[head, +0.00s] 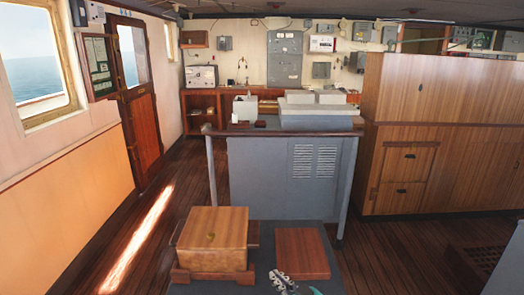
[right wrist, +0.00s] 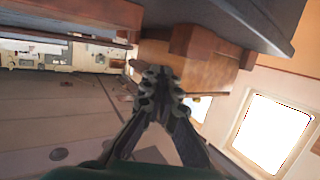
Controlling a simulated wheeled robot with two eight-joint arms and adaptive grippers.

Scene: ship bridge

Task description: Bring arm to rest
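My right gripper (head: 287,284) shows at the bottom edge of the head view, low beside the near grey stand and just in front of a flat reddish wooden board. In the right wrist view the same gripper (right wrist: 160,76) has its two dark fingers drawn together at the tips, with nothing seen between them. It is empty, and the wrist view is strongly tilted. My left gripper is not in view.
The near grey stand (head: 262,264) bears a wooden box (head: 212,230) and the wooden board (head: 303,252). A grey console (head: 285,180) with a rail stands beyond. Wooden cabinets (head: 450,95) fill the right; floor at left is free.

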